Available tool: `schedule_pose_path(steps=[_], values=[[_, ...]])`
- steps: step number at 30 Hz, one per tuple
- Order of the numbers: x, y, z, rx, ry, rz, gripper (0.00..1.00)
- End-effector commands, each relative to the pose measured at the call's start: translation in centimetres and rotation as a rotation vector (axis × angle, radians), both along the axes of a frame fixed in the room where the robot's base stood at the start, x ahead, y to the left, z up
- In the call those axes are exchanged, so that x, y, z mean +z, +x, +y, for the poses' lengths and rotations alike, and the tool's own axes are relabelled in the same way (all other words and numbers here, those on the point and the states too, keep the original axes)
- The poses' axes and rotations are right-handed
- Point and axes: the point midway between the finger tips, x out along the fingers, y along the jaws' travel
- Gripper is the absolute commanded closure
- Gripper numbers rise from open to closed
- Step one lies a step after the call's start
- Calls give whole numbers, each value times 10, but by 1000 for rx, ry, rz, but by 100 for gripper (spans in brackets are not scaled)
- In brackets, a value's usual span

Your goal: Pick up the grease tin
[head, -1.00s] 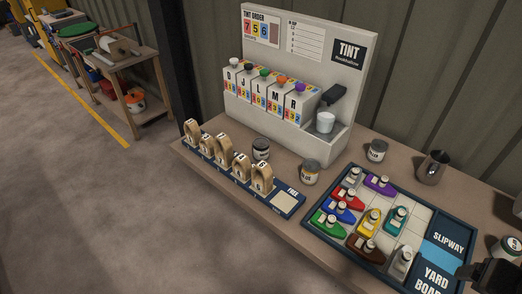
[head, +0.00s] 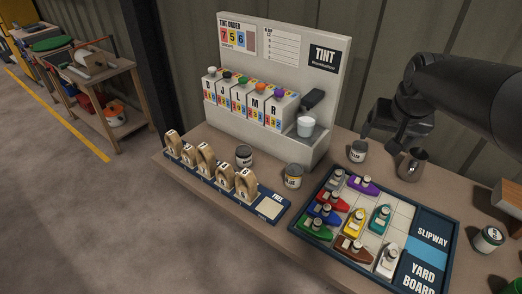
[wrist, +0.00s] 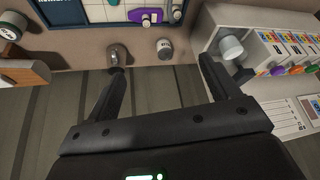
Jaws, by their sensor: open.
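Several small labelled tins stand on the counter, and I cannot read which is the grease tin. One tin (head: 358,151) stands behind the board, by the metal jug; in the wrist view this tin (wrist: 165,48) shows between and beyond my fingers. Another tin (head: 293,175) stands in front of the dispenser, a dark-lidded tin (head: 244,156) left of it. A further tin (head: 488,238) is at the right, also at the wrist view's left edge (wrist: 10,27). My gripper (head: 384,136) is open and empty above the counter near the jug; its fingers (wrist: 162,68) are spread.
A metal jug (head: 413,165) stands close to the tin behind the board. The blue-edged slipway board (head: 446,222) holds several coloured toy boats. The tint dispenser (head: 318,150) with a white cup (head: 306,127) rises behind. A rack of numbered wooden tags (head: 270,208) lines the front left edge.

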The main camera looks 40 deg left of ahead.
Motion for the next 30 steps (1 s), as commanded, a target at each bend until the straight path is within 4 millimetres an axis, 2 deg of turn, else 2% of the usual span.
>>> schedule_pose_path(steps=[1, 6, 10, 16, 21, 25, 30], values=[[-8, 10, 26, 28, -4, 7, 19], [-33, 31, 105, 102, -12, 15, 19], [-58, 38, 170, 160, -19, 19, 19], [-107, 30, 271, 252, -34, 24, 19], [-154, 8, 349, 326, -45, 22, 19], [-181, -10, 390, 368, -51, 19, 19], [-199, -23, 414, 392, -54, 18, 19]])
